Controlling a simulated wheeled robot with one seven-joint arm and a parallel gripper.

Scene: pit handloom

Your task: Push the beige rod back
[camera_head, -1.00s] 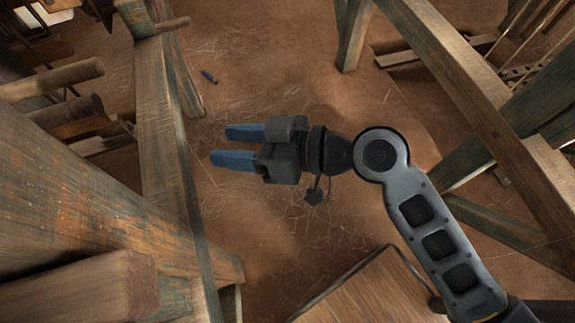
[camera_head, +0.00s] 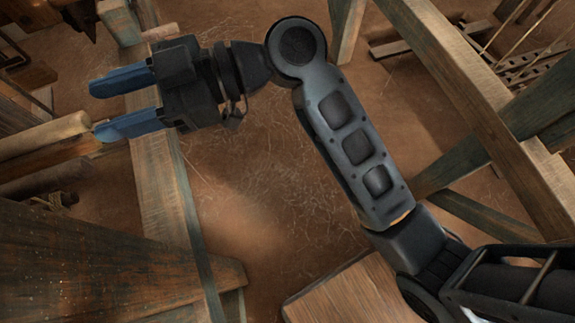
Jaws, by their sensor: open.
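The beige rod (camera_head: 45,136) is a round wooden bar at the left of the head view. It runs in from the left edge, and its blunt right end shows just left of the gripper. My gripper (camera_head: 95,110) has two blue fingers pointing left, spread apart with nothing between them. The lower fingertip appears right at the rod's end; I cannot tell whether it touches or is above it. The rod's far left part is out of view.
A long wooden beam (camera_head: 165,190) passes under my gripper. A darker bar (camera_head: 45,180) lies below the rod. A broad timber (camera_head: 100,265) fills the lower left. A wooden board (camera_head: 345,295) is at the bottom. Loom timbers (camera_head: 470,100) stand at right. Brown floor is clear between.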

